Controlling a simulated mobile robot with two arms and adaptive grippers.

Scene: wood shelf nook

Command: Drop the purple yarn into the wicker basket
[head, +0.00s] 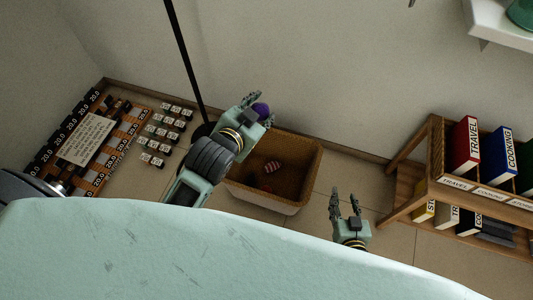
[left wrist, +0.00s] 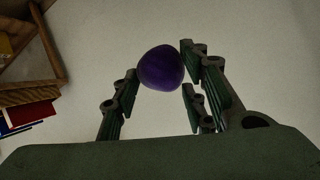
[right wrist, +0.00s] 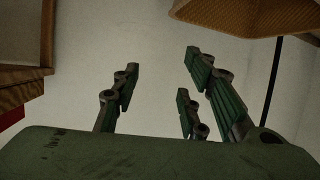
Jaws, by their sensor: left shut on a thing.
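The purple yarn (head: 261,109) is a round dark-purple ball at the tips of my left gripper (head: 252,102). In the left wrist view the yarn (left wrist: 160,67) sits between the fingers, and the gripper is shut on it. The wicker basket (head: 308,170) stands on the floor just below and right of the left gripper in the head view. Its rim also shows at the top of the right wrist view (right wrist: 235,18). My right gripper (head: 345,207) is right of the basket, with its fingers apart and nothing between them.
A pinkish striped ball (head: 272,167) and a small reddish thing lie in the basket. A wooden shelf (head: 405,170) with labelled books stands at the right. A board with labels (head: 85,140) and several small pieces (head: 165,128) lie at the left. A black pole (head: 187,65) rises behind the left gripper.

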